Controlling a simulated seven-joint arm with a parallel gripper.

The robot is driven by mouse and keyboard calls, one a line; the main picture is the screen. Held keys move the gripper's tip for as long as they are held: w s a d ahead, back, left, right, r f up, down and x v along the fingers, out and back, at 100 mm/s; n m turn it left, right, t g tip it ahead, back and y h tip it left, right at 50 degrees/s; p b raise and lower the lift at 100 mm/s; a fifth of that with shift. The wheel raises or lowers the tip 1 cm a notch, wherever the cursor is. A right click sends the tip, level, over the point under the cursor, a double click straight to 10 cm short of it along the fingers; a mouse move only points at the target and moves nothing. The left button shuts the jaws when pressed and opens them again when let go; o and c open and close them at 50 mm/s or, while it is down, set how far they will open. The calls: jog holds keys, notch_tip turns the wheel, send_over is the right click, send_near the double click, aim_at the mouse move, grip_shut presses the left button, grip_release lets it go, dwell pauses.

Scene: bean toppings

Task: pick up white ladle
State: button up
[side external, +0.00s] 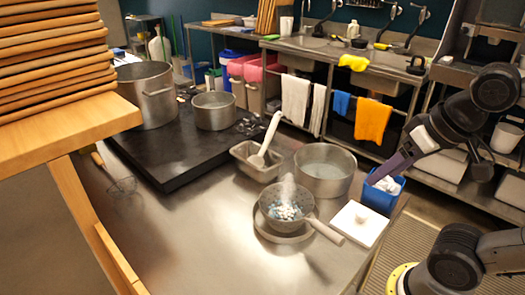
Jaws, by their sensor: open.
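The white ladle (267,139) leans in a small rectangular metal tin (242,158). Its bowl end is in the tin and its handle rises up and to the right above the rim. My gripper (377,181) is at the right, above the blue bin, well apart from the ladle. It is open, and I see nothing held in it.
A pan (264,214) with bluish-white contents stands in front of the tin, its handle pointing right. A wide metal pot (324,188) stands right of the tin. A white board (359,235) and a blue bin (396,191) are near the right edge. A black stove (170,172) is left.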

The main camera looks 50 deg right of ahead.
jog(key=w+d+r+m+g+h, duration=0.15)
jog(key=w+d+r+m, duration=0.25)
jog(key=w+r+m, duration=0.7)
jog(key=m+g+h, duration=0.3)
jog(key=g, duration=0.1)
send_over(267, 132)
jog(key=a, duration=0.4)
notch_tip(267, 132, down, 17)
jog(key=x, duration=0.7)
jog(key=shift+d+f, duration=0.1)
jog(key=shift+f, duration=0.1)
jog(key=shift+y, duration=0.25)
jog(key=shift+s+x, duration=0.2)
jog(key=shift+x, duration=1.4)
jog(key=shift+s+x, duration=0.2)
jog(key=shift+x, duration=1.35)
jog(key=shift+f, duration=0.1)
